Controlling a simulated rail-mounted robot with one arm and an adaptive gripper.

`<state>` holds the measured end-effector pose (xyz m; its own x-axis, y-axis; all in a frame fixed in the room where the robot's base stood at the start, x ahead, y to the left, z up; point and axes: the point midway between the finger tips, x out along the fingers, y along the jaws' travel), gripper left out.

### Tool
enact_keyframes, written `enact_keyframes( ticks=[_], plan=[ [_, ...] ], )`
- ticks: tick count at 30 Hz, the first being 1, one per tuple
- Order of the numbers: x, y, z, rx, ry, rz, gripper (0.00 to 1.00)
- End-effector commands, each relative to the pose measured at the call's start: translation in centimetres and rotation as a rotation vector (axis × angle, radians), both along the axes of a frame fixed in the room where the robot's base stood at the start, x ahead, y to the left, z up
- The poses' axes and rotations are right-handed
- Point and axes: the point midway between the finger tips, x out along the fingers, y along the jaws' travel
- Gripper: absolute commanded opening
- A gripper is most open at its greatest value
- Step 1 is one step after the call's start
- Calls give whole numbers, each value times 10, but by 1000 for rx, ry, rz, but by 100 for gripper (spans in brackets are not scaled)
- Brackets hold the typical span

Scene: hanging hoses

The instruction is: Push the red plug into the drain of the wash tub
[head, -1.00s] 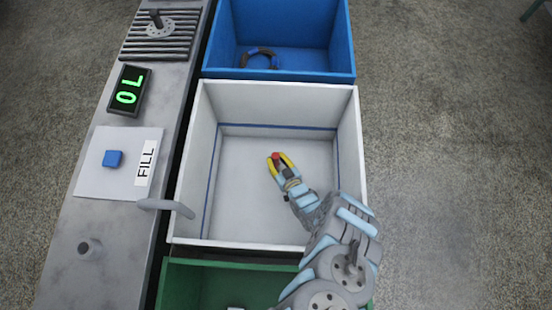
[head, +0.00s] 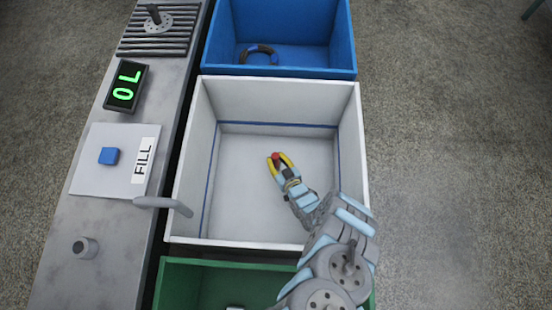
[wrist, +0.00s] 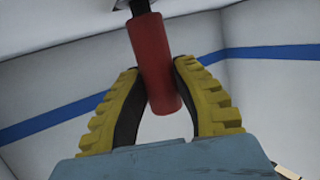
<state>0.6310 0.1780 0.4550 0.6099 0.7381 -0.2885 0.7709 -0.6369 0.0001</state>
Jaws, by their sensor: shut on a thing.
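My gripper (head: 281,161) is inside the white wash tub (head: 280,92), reaching in from the lower right. Its yellow, dark-padded fingers are shut on the red plug (head: 275,156). In the wrist view the red plug (wrist: 158,62) is a red cylinder between the fingertips (wrist: 160,95), slightly tilted. A dark and grey piece meets its upper end at the frame's top edge. The drain is not visible; whether the plug touches the tub floor cannot be told.
A blue tub (head: 288,71) holding a dark ring-shaped item (head: 260,49) stands beyond the white one. A green tub (head: 185,285) is nearer. On the left counter are a grey spout (head: 160,203), a blue FILL button (head: 109,156) and a display (head: 126,86) reading "0 L".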

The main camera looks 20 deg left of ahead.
Motion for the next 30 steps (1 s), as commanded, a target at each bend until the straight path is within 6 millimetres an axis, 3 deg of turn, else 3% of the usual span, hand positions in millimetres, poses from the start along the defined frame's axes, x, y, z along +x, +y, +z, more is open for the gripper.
enact_keyframes(
  ticks=[15, 16, 18, 30],
  plan=[
    [0, 0, -11, 0, 0, 0, 0],
    [0, 0, -11, 0, 0, 0, 31],
    [0, 0, -10, 0, 0, 0, 51],
    [0, 0, -6, 0, 0, 0, 54]
  ],
)
